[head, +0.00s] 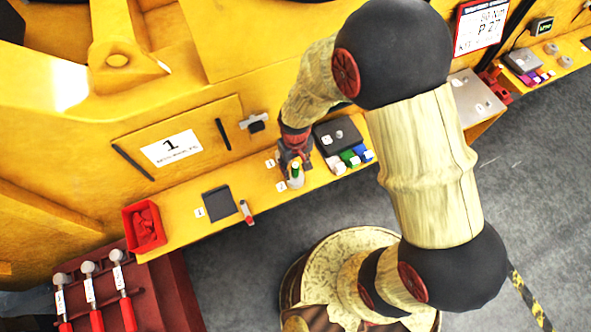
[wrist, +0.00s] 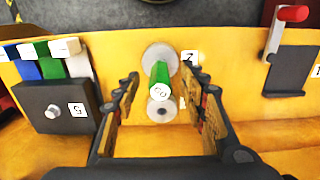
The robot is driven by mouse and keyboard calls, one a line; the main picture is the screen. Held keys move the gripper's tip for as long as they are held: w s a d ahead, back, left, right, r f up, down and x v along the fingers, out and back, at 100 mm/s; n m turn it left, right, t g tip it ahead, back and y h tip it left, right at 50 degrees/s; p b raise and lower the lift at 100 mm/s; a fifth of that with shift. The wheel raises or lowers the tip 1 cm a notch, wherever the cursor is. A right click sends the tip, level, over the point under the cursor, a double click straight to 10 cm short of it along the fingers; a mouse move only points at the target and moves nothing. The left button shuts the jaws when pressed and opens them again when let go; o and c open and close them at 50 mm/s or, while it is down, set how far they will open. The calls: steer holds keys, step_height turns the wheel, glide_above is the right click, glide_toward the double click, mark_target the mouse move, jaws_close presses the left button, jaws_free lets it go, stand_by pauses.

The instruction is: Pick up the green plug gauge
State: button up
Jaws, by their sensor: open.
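The green plug gauge (wrist: 160,76) stands on the yellow ledge in the wrist view, with a white end marked "GO" facing the camera. It stands at a round grey disc (wrist: 153,52); a second disc (wrist: 157,115) with a dark centre lies just nearer. My gripper (wrist: 160,88) is open, with one finger on each side of the gauge and visible gaps to both. In the head view, my gripper (head: 293,158) points down over the ledge, and the gauge (head: 296,172) shows small beside it. The gauge's lower end is hidden in the wrist view.
A dark block (wrist: 50,100) with a knob sits left in the wrist view, near blue, green and white pieces. A dark plate (wrist: 289,70) with a red-handled piece is at right. In the head view, a red bin (head: 143,226) stands at the ledge's left end.

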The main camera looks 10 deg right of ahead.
steer(key=shift+f, duration=0.55)
steer(key=shift+c, duration=0.4)
jaws_close()
